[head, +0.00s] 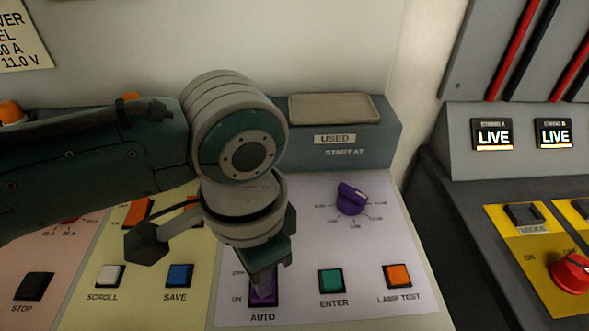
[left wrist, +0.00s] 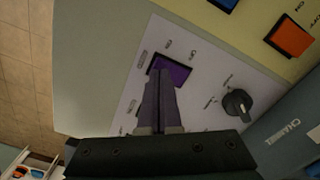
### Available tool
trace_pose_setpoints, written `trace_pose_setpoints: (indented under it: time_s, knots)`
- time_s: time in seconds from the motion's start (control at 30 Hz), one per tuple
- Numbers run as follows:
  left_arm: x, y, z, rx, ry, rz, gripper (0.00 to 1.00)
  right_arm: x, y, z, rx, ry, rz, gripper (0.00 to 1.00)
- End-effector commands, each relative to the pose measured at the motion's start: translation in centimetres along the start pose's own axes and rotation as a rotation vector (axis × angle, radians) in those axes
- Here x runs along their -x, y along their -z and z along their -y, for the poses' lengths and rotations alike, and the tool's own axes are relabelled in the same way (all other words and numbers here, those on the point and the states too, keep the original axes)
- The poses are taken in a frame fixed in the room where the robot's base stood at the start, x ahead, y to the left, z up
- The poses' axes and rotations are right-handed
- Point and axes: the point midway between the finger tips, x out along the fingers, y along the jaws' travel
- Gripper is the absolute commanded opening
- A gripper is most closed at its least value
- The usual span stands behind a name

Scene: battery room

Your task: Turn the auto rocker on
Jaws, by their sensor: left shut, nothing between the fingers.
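The auto rocker (head: 272,299) is a purple switch above the word AUTO on the lilac panel, partly hidden by my left gripper. My left gripper (head: 263,288) is shut with nothing in it, its fingertips pointing down at the rocker. In the left wrist view, the shut fingers (left wrist: 162,85) overlap the near edge of a purple rocker (left wrist: 178,70). I cannot tell whether they touch it. Small marks stand beside the rocker, with ON by its lower end in the head view. Which half is pressed in cannot be told. My right gripper is not in view.
To the rocker's right are a green ENTER button (head: 331,281) and an orange LAMP TEST button (head: 398,276). A purple knob (head: 352,198) stands above them. A blue SAVE button (head: 179,275) is to the left. A tray (head: 333,108) rests on the back ledge.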

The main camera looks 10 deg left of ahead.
Motion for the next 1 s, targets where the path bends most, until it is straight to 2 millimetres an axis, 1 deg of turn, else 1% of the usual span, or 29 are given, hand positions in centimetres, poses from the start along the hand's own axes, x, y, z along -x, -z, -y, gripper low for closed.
trace_pose_setpoints:
  time_s: [0.63,0.83,1.0]
  knots:
    - [-1.0,0.0,0.0,0.000,0.000,0.000,0.00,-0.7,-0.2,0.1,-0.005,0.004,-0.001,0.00]
    - [-0.5,0.0,0.0,0.000,0.001,0.000,0.00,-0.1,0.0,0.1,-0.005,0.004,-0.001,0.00]
    - [0.9,0.0,0.0,0.000,0.000,0.001,0.00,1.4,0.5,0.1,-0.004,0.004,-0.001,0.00]
